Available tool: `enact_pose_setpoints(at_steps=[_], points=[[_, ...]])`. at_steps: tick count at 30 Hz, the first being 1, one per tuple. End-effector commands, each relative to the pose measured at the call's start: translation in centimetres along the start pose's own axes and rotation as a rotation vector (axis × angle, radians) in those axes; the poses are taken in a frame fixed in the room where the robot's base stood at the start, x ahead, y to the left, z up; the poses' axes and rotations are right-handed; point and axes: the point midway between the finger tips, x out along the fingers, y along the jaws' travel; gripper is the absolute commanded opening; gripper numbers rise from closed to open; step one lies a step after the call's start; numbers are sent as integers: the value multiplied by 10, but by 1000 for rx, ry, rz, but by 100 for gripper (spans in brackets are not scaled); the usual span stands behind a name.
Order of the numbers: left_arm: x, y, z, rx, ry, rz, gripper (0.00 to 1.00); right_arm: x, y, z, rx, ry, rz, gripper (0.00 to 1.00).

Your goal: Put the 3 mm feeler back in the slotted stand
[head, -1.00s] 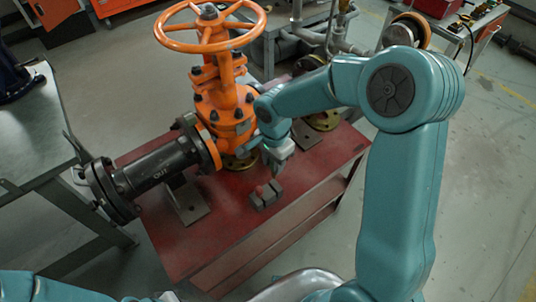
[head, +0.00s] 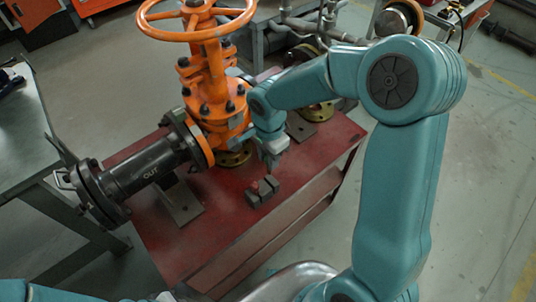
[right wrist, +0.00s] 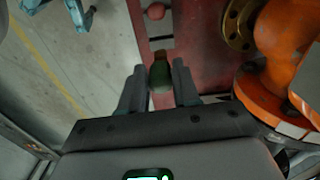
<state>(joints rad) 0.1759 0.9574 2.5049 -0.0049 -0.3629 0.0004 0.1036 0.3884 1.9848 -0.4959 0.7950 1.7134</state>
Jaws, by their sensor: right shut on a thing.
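My right gripper (head: 271,165) is shut on a green-handled piece, the feeler (right wrist: 161,78), which stands between the two dark fingers in the right wrist view. In the head view the held feeler is too small to make out. The gripper is just above and behind the slotted stand (head: 265,197), a small dark grey block on the red bench. The stand carries a red-knobbed piece (head: 254,186) on its left part. Part of the stand (right wrist: 160,44) and the red knob (right wrist: 155,12) show beyond the fingers in the right wrist view. My left gripper's fingers are not visible.
The orange gate valve (head: 212,95) and its dark pipe (head: 150,174) stand left of my right gripper. Their brass flange (right wrist: 239,22) is close on the right in the wrist view. The red bench (head: 205,240) is bare in front of the stand.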

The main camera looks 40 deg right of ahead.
Motion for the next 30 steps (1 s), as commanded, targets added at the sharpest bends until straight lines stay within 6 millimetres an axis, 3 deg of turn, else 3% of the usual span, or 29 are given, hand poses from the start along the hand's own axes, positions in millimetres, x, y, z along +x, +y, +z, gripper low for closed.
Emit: enact_pose_setpoints(at_steps=[1, 9, 30], points=[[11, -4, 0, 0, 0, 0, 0, 12, 0, 0, 0, 0, 0, 0], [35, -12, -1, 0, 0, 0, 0, 37, -2, 0, -1, 0, 0, 0], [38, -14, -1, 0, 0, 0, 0, 40, -2, 0, -1, 0, -1, 0]])
